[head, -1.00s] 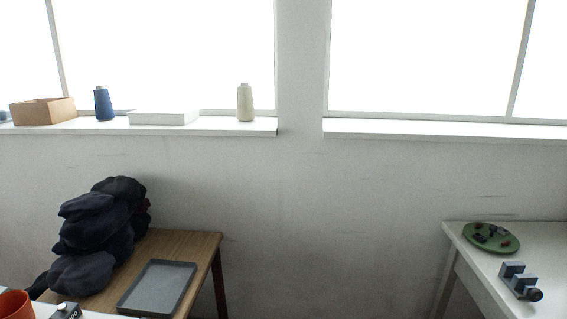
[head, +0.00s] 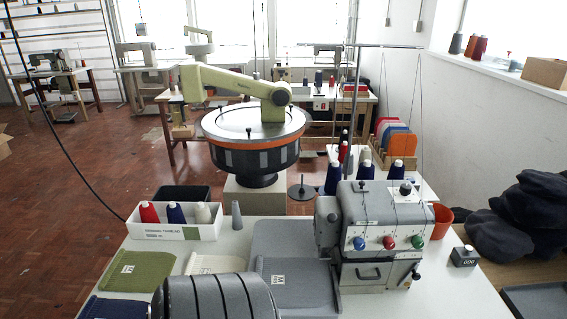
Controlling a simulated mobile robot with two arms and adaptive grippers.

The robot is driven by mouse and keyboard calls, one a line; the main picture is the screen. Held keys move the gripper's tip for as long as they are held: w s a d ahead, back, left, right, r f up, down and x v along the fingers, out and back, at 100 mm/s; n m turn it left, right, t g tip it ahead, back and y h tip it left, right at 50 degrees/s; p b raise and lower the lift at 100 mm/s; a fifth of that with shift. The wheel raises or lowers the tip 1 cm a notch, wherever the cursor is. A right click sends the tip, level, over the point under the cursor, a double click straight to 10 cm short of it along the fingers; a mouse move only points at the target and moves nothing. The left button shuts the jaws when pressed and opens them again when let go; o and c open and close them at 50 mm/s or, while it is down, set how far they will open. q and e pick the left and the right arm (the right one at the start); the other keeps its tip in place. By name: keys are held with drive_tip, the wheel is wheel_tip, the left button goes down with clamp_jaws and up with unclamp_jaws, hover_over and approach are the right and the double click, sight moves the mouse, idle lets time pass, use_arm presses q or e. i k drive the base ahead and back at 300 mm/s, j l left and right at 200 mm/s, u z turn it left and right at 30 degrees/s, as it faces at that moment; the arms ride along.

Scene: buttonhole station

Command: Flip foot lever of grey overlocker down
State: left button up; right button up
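The grey overlocker (head: 372,212) stands on the white table (head: 455,297) right of the middle in the head view. Its front has blue, red and green dials, with a dark-handled panel below. A small dark knob (head: 415,274) shows low at its right side. I cannot make out for certain which part is the foot lever, or whether it is up or down.
A white thread box (head: 175,232) with cones stands left of the overlocker. Grey, beige and green mats (head: 150,271) lie on the table. A dark ribbed rounded shape (head: 215,298) covers the front middle. A black counter box (head: 463,256) and an orange cup (head: 440,220) stand at the right.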

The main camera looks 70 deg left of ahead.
sight(332, 217)
drive_tip(key=u, duration=1.8)
drive_tip(key=k+j+z, duration=0.1)
drive_tip(key=j, duration=0.2)
drive_tip(key=k, duration=0.05)
